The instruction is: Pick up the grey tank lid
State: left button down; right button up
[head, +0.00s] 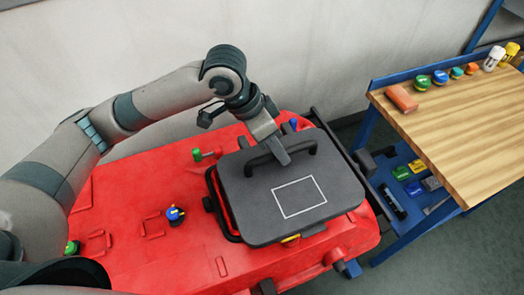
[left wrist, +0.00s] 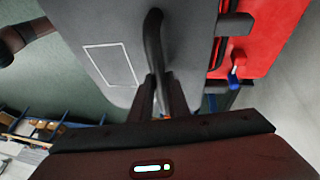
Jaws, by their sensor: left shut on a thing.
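The grey tank lid (head: 325,175) is a flat dark plate with a white rectangle outline and a black bar handle (head: 262,160). My left gripper (head: 281,152) is shut on that handle from above. The lid sits over the opening of the red machine, and part of the opening's black rim (head: 214,200) shows along its left side. The lid looks slightly raised or shifted from the rim. In the left wrist view the fingers (left wrist: 160,100) meet the lid's handle (left wrist: 153,45), with the lid (left wrist: 190,50) behind. My right gripper is not in view.
The red machine (head: 130,215) carries a green-and-red valve (head: 205,154) and a blue knob (head: 175,214). At right, a wooden-topped workbench (head: 450,130) holds an orange block (head: 401,99) and several caps, with a blue lower shelf (head: 385,175). A pale wall stands behind.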

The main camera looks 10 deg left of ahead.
pick_arm(q)
jog(key=d, duration=0.1)
jog(key=s+d+r, duration=0.1)
jog(key=d+r, duration=0.1)
jog(key=shift+s+d+r+b, duration=0.2)
jog(key=shift+s+d+b, duration=0.1)
jog(key=shift+s+d, duration=0.05)
jog(key=shift+s+d+r, duration=0.3)
jog(key=shift+d+r, duration=0.1)
jog(key=shift+d, duration=0.15)
jog(key=shift+w+a+r+p, duration=0.1)
jog(key=shift+w+a+p, duration=0.2)
jog(key=shift+p, duration=0.15)
jog(key=w+a+p, duration=0.1)
jog(key=p, duration=0.1)
jog(key=w+a+p, duration=0.1)
jog(key=a+p, duration=0.1)
jog(key=w+a+p, duration=0.1)
jog(key=a+p, duration=0.1)
jog(key=shift+f, duration=0.3)
jog(key=p, duration=0.3)
send_over(256, 149)
jog(key=shift+s+f, duration=0.1)
jog(key=shift+f, duration=0.95)
jog(key=shift+f, duration=0.1)
